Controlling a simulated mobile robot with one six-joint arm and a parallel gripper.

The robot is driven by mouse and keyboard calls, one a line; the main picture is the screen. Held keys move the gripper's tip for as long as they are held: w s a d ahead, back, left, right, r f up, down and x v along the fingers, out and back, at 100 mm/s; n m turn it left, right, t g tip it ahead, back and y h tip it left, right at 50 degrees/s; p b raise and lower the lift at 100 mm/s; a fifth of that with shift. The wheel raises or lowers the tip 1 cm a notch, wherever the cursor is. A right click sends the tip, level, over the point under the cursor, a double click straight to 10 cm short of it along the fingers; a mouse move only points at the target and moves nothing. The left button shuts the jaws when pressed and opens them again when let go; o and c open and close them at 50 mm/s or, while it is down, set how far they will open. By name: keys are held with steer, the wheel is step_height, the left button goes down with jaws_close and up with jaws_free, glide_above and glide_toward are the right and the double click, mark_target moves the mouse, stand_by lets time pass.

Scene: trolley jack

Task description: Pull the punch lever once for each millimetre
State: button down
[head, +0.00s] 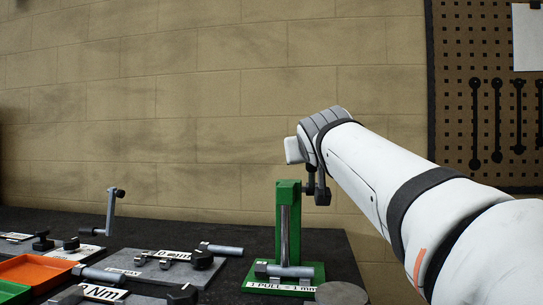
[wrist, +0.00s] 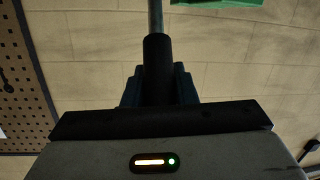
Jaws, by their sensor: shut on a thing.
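The green punch press (head: 289,215) stands upright on the dark bench, with a grey vertical rod at its front. Its base carries a white label (head: 278,287) reading "1 PULL = 1 mm". My gripper (head: 318,192) is beside the top right of the press, shut on the lever's black grip. In the wrist view the black grip (wrist: 157,60) sits between the dark jaws (wrist: 158,90), and the lever's grey rod (wrist: 155,15) runs on up out of the picture. A green edge (wrist: 222,3) of the press shows at the top. In the head view my gripper hides most of the lever.
Grey plates with tools and labels (head: 165,262) lie left of the press, one reading "Nm". A crank (head: 111,212) stands behind them. An orange tray (head: 38,270) is at far left. A grey disc (head: 341,293) lies in front. A pegboard (head: 490,110) hangs at right.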

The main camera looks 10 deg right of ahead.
steer(key=shift+f, duration=0.35)
steer(key=c, duration=1.6)
jaws_free()
steer(key=o, duration=0.4)
steer(key=shift+r, duration=0.2)
steer(key=shift+o, duration=0.2)
steer(key=shift+s, duration=0.1)
steer(key=b+v, duration=0.2)
steer(key=v, duration=0.5)
steer(key=shift+s+a, duration=0.15)
steer(key=shift+s, duration=0.15)
steer(key=shift+r, duration=0.1)
